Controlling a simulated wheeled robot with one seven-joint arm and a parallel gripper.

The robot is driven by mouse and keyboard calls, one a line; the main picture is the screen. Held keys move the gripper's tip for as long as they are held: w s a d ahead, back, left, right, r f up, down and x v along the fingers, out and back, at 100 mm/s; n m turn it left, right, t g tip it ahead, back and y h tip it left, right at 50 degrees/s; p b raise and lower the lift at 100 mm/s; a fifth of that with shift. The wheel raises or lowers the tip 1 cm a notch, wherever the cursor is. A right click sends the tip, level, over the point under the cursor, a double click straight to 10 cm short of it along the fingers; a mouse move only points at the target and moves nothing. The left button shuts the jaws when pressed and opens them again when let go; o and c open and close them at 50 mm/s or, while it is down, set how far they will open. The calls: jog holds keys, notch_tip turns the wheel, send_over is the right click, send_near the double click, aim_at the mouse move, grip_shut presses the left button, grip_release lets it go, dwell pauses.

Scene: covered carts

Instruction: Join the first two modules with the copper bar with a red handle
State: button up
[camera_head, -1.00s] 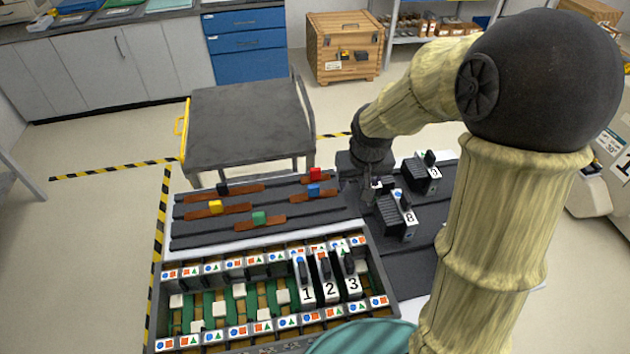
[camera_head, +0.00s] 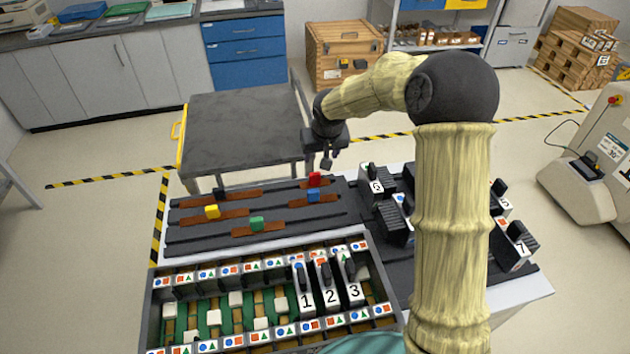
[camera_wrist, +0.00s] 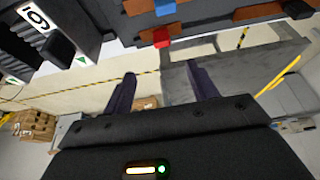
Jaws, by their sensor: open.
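The copper bar with the red handle (camera_head: 315,179) lies on the dark rack at its back right, beside the bar with the blue handle (camera_head: 313,196). Modules 1 (camera_head: 305,299), 2 (camera_head: 331,295) and 3 (camera_head: 354,291) stand side by side in the tray at the front. My gripper (camera_head: 326,160) is open and empty, above and behind the red handle. In the wrist view its two fingers (camera_wrist: 160,90) are apart with nothing between them, and the red handle (camera_wrist: 161,38) shows beyond them, near the top.
Bars with yellow (camera_head: 212,211), green (camera_head: 257,223) and black handles share the rack. Loose modules, including 6 (camera_head: 377,187) and 7 (camera_head: 520,247), stand to the right, partly hidden by my arm. A grey cart (camera_head: 245,125) stands behind the rack.

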aim_at(315, 174)
jog(key=x, duration=1)
jog(key=shift+w+f+p, duration=0.1)
jog(key=shift+p, duration=0.25)
jog(key=shift+p+x, duration=0.6)
jog(key=shift+x, duration=2)
jog(key=shift+w+a, duration=0.1)
jog(key=shift+a, duration=0.05)
jog(key=c, duration=1.1)
jog(key=shift+r, duration=0.2)
